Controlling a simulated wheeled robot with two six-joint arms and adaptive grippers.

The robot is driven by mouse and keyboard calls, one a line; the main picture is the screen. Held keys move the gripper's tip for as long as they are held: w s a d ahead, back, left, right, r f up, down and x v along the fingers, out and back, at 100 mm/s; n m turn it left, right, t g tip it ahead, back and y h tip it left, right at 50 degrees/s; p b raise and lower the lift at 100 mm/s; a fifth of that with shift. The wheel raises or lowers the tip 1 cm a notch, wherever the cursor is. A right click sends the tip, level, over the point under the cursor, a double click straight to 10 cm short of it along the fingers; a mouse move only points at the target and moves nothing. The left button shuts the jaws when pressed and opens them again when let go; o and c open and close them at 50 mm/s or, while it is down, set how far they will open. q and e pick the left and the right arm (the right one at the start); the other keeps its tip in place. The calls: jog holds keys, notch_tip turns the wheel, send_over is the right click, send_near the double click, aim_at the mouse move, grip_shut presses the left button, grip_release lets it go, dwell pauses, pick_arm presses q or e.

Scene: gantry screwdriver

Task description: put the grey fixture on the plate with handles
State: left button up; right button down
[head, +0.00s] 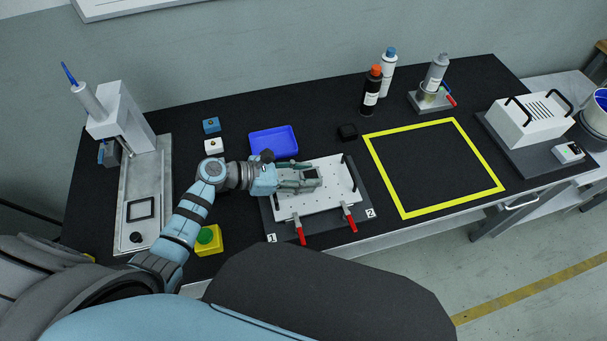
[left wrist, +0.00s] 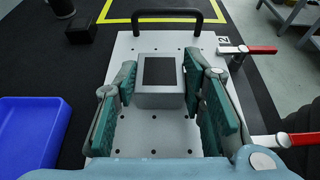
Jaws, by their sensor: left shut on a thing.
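The grey fixture (head: 311,176), a small block with a dark top, is between the fingertips of my left gripper (head: 308,175). In the left wrist view the fixture (left wrist: 160,80) has the green finger pads (left wrist: 160,85) on both sides of it, and the gripper is shut on it. It is over the white plate with handles (head: 340,192), well inside the plate's edges. I cannot tell whether its underside touches the plate. One black handle (left wrist: 168,15) shows at the plate's far end; the other is not clear. My right gripper is not in view.
Red-handled clamps (head: 349,218) line the plate's front edge. A blue tray (head: 273,141) and a small black block (head: 347,132) stand behind it. A yellow-framed area (head: 435,165) on the right is empty. A screwdriver gantry (head: 120,120) stands at left, near a green button (head: 206,237).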

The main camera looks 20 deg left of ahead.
pick_arm(q)
jog(key=o, duration=1.2)
jog(key=shift+f, duration=0.1)
jog(key=shift+o, duration=0.2)
jog(key=shift+r+p, duration=0.3)
jog(key=v, duration=1.2)
